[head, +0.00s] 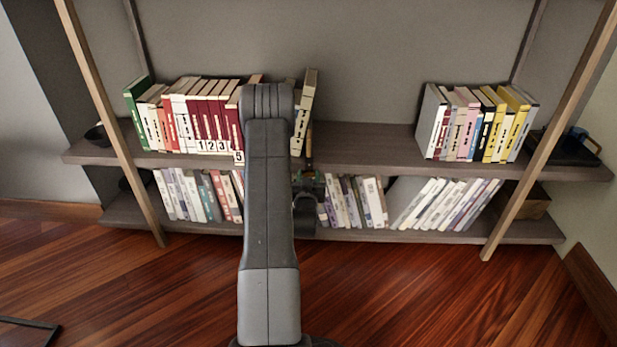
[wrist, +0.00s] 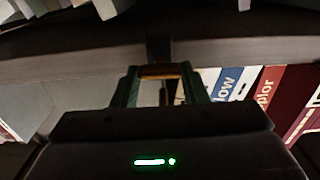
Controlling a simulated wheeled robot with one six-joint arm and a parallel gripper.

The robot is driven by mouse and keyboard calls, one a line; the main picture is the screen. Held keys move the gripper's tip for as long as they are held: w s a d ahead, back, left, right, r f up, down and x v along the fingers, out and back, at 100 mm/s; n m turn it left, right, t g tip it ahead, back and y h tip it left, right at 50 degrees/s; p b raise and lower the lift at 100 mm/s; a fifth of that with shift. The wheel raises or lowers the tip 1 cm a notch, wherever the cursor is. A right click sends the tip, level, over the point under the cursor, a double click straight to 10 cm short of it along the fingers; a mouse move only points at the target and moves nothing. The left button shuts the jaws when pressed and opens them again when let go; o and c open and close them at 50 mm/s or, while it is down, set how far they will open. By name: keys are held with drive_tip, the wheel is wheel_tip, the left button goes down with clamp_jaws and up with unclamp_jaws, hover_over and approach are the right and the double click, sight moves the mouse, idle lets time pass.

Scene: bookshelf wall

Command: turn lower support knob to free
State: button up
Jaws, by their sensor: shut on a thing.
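My gripper (wrist: 159,78) shows in the wrist view with its two green fingers on either side of a small tan-brown piece, which I take to be the lower support knob (wrist: 160,71). The fingers are shut on it. A dark block (wrist: 158,48) sits just behind the knob against the shelf edge. The knob's turn position cannot be read. In the head view my gripper (head: 308,185) is at the front edge of the shelf, partly behind my arm, and the knob cannot be made out there.
The upper shelf (head: 365,150) holds red and white books (head: 205,118) at left and mixed books (head: 478,124) at right, with bare board between. Books (head: 355,202) line the lower shelf close to my gripper. Slanted wooden posts (head: 545,135) stand at both sides.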

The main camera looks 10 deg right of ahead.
drive_tip(key=o, duration=1)
drive_tip(key=p+v, duration=0.2)
drive_tip(key=v, duration=1.2)
drive_tip(key=shift+w+p, duration=0.1)
drive_tip(key=shift+p, duration=0.3)
